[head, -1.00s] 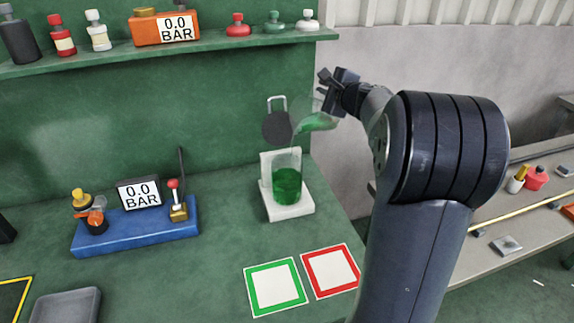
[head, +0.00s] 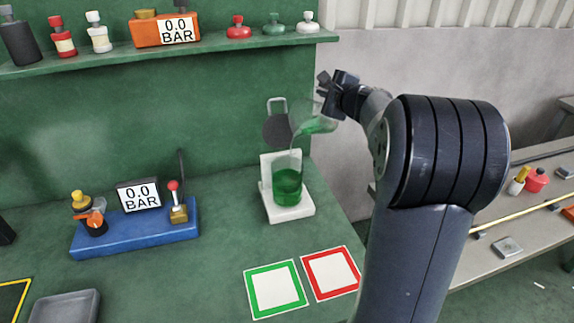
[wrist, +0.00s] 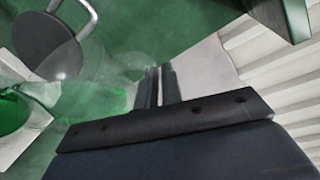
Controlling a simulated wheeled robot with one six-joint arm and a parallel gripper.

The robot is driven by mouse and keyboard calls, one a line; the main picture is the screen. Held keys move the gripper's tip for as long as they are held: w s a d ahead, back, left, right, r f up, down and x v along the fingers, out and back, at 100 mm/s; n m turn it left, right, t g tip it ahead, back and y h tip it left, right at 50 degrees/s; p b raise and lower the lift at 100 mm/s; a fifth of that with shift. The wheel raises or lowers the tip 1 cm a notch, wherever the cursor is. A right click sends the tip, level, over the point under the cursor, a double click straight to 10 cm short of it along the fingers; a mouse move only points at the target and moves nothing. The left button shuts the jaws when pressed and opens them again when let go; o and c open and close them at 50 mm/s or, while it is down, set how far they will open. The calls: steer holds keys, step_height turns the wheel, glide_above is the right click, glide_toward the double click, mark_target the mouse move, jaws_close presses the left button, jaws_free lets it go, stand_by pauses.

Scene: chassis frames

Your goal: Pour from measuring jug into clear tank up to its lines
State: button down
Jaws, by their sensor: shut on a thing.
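The clear tank (head: 287,182) stands on a white stand (head: 289,208) and holds green liquid to a little over half its height. My gripper (head: 326,92) is shut on the clear measuring jug (head: 318,122), up and to the right of the tank. The jug is tilted to the left with green liquid in it, and a thin stream falls from its lip into the tank. In the wrist view the jug (wrist: 95,95) is faint and the shut fingers (wrist: 157,85) are at its edge. The tank's lines are too small to make out.
A dark round disc (head: 277,130) with a handle is behind the tank. A blue gauge unit (head: 135,228) stands to the left. Green (head: 275,287) and red (head: 332,272) framed squares lie in front, empty. A shelf (head: 200,47) with bottles runs above.

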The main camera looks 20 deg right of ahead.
steer(key=p, duration=0.1)
steer(key=d+m+p, duration=0.1)
steer(key=d+m+g+p, duration=0.1)
steer(key=shift+w+f+y+p, duration=0.3)
steer(key=shift+w+f+p, duration=0.05)
steer(key=shift+w, duration=0.05)
steer(key=shift+w+d+f+m+p, duration=0.2)
steer(key=shift+d+m+p, duration=0.1)
steer(key=shift+p, duration=0.4)
steer(key=shift+f+y, duration=0.3)
steer(key=shift+d+f+m+g+p, duration=0.1)
steer(key=shift+d+m+g+p, duration=0.15)
steer(key=shift+p, duration=0.35)
steer(key=shift+w+d+f+m, duration=0.15)
steer(key=shift+f+m, duration=0.2)
steer(key=shift+f, duration=0.15)
steer(key=shift+p, duration=0.3)
